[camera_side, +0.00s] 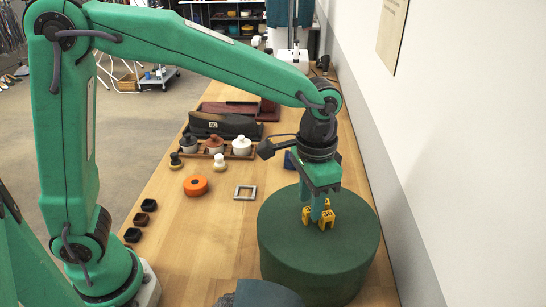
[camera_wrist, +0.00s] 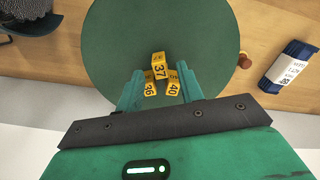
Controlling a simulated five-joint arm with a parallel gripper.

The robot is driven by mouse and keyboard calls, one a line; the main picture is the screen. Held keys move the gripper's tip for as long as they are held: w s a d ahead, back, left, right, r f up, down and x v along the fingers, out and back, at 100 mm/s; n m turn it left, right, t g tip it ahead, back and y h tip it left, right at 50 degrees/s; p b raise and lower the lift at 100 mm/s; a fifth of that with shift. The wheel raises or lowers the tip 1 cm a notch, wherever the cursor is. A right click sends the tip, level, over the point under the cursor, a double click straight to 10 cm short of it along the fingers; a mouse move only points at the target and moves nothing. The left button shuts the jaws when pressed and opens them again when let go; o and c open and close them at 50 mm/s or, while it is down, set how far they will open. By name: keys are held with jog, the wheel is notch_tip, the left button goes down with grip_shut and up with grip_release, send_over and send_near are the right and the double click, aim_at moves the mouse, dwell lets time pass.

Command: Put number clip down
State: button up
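Three yellow number clips sit together on the flat top of a round dark green box (camera_side: 282,235). In the wrist view, the clip marked 37 (camera_wrist: 159,66) is in the middle, with the clip marked 36 (camera_wrist: 150,89) to its lower left and the clip marked 40 (camera_wrist: 173,87) to its lower right. I cannot tell whether 37 rests on the others or beside them. My gripper (camera_side: 318,208) points down over the box top, and its fingers (camera_wrist: 160,72) are apart on either side of the group, with gaps beside 37. In the side view the fingers partly hide the clips.
An orange tape roll (camera_side: 196,185) and a square metal frame (camera_side: 245,192) lie left of the box. A wooden tray with lidded jars (camera_side: 214,145) stands behind them. A blue labelled bundle (camera_wrist: 289,66) lies right of the box in the wrist view. A wall (camera_side: 440,150) runs close along the right.

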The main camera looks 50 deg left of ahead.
aim_at(309, 209)
notch_tip(309, 209, up, 9)
dwell(0.4)
dwell(0.5)
jog(key=s+a+f+n+t, duration=0.1)
jog(key=s+a+n+t, duration=0.1)
jog(key=s+a, duration=0.5)
jog(key=s+a+f+n+t, duration=0.1)
jog(key=s+a+n+t, duration=0.1)
jog(key=s+a, duration=0.5)
jog(key=a+t, duration=0.1)
jog(key=a, duration=0.3)
jog(key=shift+a+f+n+t, duration=0.3)
jog(key=shift+f, duration=0.1)
